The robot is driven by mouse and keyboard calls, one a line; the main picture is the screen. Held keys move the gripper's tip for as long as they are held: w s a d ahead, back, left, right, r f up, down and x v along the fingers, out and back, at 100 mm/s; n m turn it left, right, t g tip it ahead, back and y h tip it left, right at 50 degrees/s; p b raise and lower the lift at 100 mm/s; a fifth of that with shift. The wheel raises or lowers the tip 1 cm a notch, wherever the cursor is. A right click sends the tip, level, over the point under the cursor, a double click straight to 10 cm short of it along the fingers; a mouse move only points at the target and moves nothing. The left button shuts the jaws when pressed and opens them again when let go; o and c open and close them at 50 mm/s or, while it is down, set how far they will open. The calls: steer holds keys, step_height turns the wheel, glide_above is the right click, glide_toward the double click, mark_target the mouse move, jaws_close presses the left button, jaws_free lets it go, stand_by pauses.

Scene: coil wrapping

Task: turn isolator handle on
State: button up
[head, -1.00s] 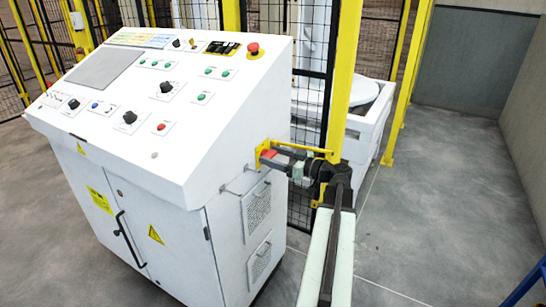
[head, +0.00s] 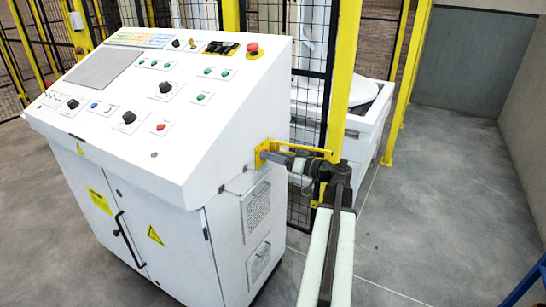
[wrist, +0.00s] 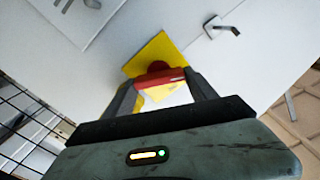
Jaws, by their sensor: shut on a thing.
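The isolator has a yellow plate (head: 259,160) on the right side wall of the white control cabinet. In the wrist view its yellow plate (wrist: 148,53) looks tilted behind the red handle (wrist: 160,79). My gripper (wrist: 163,84) has one finger on each side of the handle and is shut on it. In the head view my gripper (head: 270,157) reaches the isolator from the right, and its fingers hide most of the handle. The handle lies roughly level across the wrist picture, at an angle to the plate's edges.
The sloped panel of the control cabinet (head: 150,170) carries several buttons and knobs. A vent grille (head: 257,208) and small hooks sit below the isolator. A yellow post (head: 345,75) and black mesh fence stand close behind my gripper.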

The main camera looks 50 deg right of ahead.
steer(key=m, duration=1.2)
steer(key=shift+d+f+m, duration=0.15)
steer(key=shift+f+m, duration=0.1)
steer(key=shift+m, duration=0.05)
stand_by(0.3)
steer(key=o, duration=1.1)
steer(key=v, duration=0.7)
steer(key=shift+s+d, duration=0.1)
steer(key=shift+s, duration=0.3)
